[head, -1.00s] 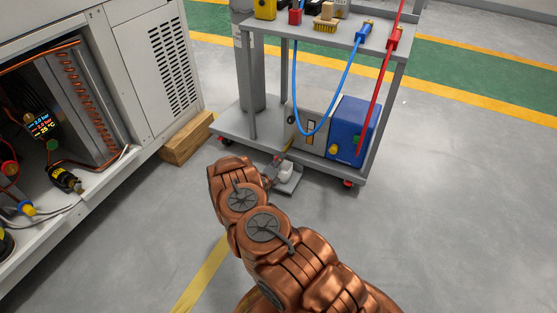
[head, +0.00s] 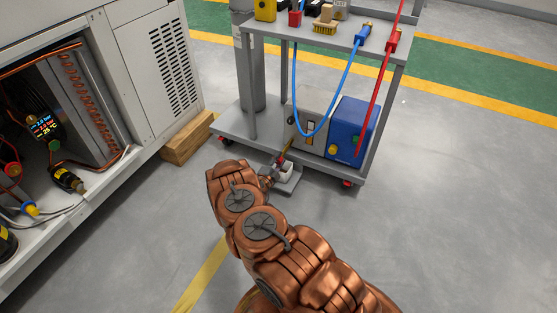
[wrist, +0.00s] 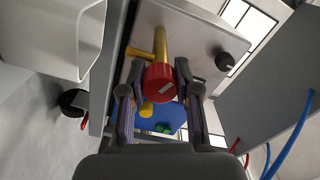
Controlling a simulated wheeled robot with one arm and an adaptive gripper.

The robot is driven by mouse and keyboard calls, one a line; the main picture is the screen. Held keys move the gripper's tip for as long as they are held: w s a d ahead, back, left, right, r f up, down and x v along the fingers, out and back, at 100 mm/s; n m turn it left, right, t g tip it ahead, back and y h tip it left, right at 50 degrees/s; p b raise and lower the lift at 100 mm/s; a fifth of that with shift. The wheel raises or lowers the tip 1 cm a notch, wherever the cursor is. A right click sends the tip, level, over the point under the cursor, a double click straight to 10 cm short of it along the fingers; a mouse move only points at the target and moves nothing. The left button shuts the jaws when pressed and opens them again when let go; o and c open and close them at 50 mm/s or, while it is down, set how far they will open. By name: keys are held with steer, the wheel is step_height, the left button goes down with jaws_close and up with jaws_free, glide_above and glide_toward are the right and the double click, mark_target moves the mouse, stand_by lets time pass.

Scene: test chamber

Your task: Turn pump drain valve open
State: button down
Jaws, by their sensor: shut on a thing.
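The drain valve shows in the wrist view as a red round knob (wrist: 159,84) with a light mark on its face, on a brass pipe (wrist: 160,45) that comes out of the grey pump panel (wrist: 193,30). My gripper (wrist: 160,68) has one finger on each side of the knob and is shut on it. In the head view my gripper (head: 273,176) is low at the cart's front edge, partly hidden by my wrist. The pump, a grey box (head: 309,117) with a blue end (head: 345,120), stands on the lower shelf.
The grey cart (head: 225,123) has blue and red hoses (head: 349,85) hanging from its top. A wooden beam (head: 186,140) and an open cabinet (head: 130,130) lie left. Floor on the right is clear.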

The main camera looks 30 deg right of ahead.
steer(key=shift+n, duration=2.2)
steer(key=c, duration=0.8)
jaws_free()
steer(key=v, duration=1.2)
steer(key=shift+p, duration=0.3)
